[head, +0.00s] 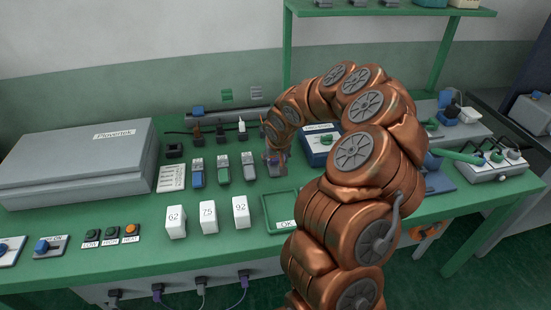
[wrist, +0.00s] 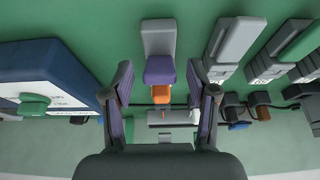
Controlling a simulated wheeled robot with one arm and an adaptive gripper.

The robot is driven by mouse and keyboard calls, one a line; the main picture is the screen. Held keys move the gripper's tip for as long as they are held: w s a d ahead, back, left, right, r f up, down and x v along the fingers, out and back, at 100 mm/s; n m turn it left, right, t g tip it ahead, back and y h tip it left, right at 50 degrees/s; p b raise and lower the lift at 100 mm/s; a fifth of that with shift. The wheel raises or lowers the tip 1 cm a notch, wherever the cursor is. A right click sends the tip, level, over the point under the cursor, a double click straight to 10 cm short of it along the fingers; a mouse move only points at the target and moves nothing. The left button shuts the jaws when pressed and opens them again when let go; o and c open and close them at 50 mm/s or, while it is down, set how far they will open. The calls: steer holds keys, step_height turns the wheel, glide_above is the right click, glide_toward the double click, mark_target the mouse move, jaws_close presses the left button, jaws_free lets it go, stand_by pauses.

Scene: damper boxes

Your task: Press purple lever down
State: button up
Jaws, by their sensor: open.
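The purple lever (wrist: 160,69) sits on a light grey damper box (wrist: 158,35) in the wrist view, with an orange part (wrist: 161,94) just beside it. My gripper (wrist: 158,67) is open, with one finger on each side of the purple lever and a visible gap to each. I cannot tell the height of the fingers above it. In the head view my gripper (head: 276,153) is over the right end of the damper row and mostly hides the purple lever.
Left of it in the head view stand boxes with blue (head: 198,180), green (head: 223,174) and grey (head: 249,166) levers. A blue box (head: 318,156) with a green knob is close on the right. White numbered blocks (head: 208,218) and a green tray (head: 265,213) are in front.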

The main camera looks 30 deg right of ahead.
jaws_close()
stand_by(0.3)
